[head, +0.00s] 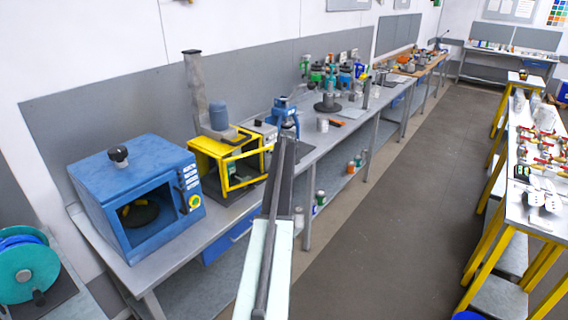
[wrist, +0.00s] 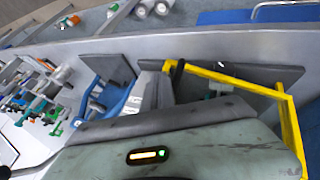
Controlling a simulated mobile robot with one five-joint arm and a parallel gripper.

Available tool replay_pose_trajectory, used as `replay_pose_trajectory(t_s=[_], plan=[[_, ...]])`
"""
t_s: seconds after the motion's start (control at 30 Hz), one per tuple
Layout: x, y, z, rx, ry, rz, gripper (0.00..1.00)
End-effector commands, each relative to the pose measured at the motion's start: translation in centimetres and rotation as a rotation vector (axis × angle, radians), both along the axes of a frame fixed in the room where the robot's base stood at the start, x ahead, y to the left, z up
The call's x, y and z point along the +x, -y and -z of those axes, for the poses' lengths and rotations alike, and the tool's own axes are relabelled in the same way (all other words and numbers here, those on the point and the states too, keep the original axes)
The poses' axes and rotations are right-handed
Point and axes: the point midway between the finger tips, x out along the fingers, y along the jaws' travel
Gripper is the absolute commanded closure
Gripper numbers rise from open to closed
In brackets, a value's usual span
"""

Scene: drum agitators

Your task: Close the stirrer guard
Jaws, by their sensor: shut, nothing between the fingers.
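The stirrer stands on the bench with a grey column (head: 196,88) and a blue motor (head: 218,116). Its yellow guard (head: 226,155) is a bar frame around the space below the motor; the front part stands out from the machine, at an angle I cannot tell exactly. In the wrist view the yellow guard bar (wrist: 232,80) runs across the upper right and bends down at its right end. My gripper (head: 289,128) is shut and empty, to the right of the guard in the head view. I cannot tell whether it touches the guard. The wrist body hides much of the lower wrist view.
A blue oven-like box (head: 140,185) with an open front stands left of the stirrer. A blue device (head: 284,112) stands to its right, behind my gripper. Further bottles and tools line the bench. The floor aisle (head: 390,230) is clear; a yellow-legged table (head: 530,200) is at the right.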

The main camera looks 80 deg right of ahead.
Motion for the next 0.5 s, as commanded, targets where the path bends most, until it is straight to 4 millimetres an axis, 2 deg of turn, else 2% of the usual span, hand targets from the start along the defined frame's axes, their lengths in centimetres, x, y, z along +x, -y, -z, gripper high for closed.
replay_pose_trajectory(t_s=[0.37,0.5], plan=[[1.4,-0.6,0.0,0.001,0.0,-0.014,1.0],[1.2,-1.6,0.0,0.002,0.002,-0.017,1.0]])
